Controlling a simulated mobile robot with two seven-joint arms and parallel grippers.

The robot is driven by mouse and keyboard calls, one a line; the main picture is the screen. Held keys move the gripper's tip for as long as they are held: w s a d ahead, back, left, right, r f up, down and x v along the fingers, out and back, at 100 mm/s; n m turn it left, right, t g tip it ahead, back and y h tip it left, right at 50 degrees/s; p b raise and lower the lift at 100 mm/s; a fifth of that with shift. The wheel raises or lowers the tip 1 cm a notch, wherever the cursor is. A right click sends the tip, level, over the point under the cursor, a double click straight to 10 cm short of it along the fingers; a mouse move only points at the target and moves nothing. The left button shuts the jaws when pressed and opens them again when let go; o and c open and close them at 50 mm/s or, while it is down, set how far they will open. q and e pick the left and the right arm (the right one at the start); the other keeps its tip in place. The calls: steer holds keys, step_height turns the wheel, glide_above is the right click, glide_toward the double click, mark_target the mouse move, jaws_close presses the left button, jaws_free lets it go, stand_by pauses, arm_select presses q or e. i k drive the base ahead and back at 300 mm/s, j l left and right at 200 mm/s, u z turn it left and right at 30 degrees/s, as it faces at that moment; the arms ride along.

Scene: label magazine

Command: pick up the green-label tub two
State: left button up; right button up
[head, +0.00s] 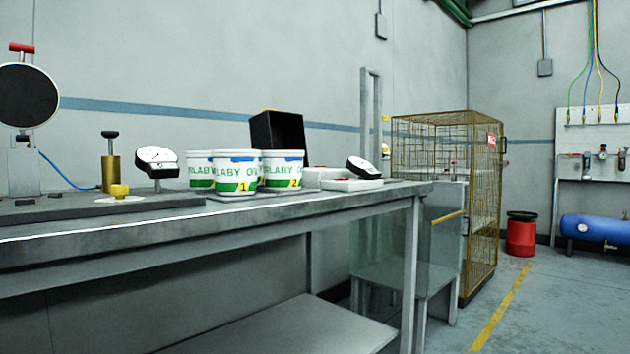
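The green-label tub two (284,171) is a white tub with green lettering, a green band, a yellow "2" and a blue mark at its rim. It stands upright on the grey workbench (330,200), at the right of a small group of tubs. A like tub with a yellow "1" (236,175) stands to its left, a little nearer, and seems to overlap its left edge. Another white tub (200,170) stands behind tub one, partly hidden. Neither of my grippers is in view.
A black open box (278,131) stands behind the tubs. A white dial device (362,170) lies to their right, and another gauge (156,160) with a brass cylinder (111,172) to their left. A wire cage (440,145) stands beyond the bench.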

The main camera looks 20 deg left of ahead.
mark_target(282, 171)
steer(key=i+l+z, duration=0.1)
steer(key=i+z, duration=0.35)
steer(key=i, duration=0.6)
steer(key=i+u, duration=0.25)
steer(key=i, duration=0.25)
steer(key=i+l+u, duration=0.3)
steer(key=i, duration=0.15)
steer(key=i+l+u, duration=0.1)
steer(key=u, duration=0.35)
steer(key=i+l+u, duration=0.2)
steer(key=u, duration=0.2)
steer(key=i+l+u, duration=0.25)
steer(key=u, duration=0.2)
steer(key=i+l+u, duration=0.15)
steer(key=l+u, duration=0.3)
steer(key=i+l+u, duration=0.1)
steer(key=u, duration=0.3)
steer(key=l+u, duration=0.45)
steer(key=i+l+u, duration=0.4)
